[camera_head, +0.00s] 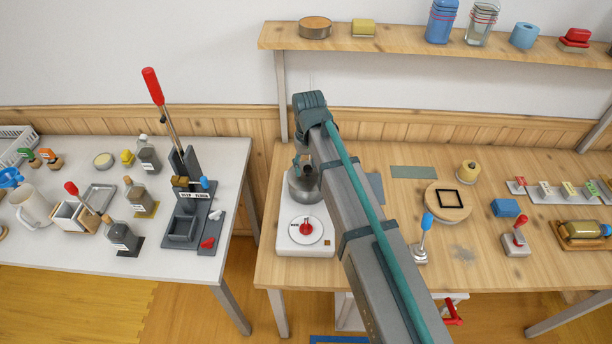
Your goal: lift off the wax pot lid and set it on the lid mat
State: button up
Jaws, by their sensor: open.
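A grey metal pot (303,192), which looks like the wax pot, stands on a white hot plate (288,240) with a red dial at the left of the wooden table. A dark round part, perhaps the lid's knob, shows at its top, but my arm hides much of it. My gripper (304,166) is open at the pot's top, and I cannot tell if it touches the lid. Two flat pieces could be the lid mat: a grey-green rectangle (413,172) right of my arm and a blue-grey one (375,188), partly hidden by my arm.
A shelf (420,43) runs above. A white table (120,240) with bottles and a lever press is at left.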

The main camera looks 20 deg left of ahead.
aim_at(308, 168)
jog(key=shift+c, duration=0.2)
grip_shut()
jog(key=shift+r+p, duration=2.25)
jog(key=shift+r, duration=1.3)
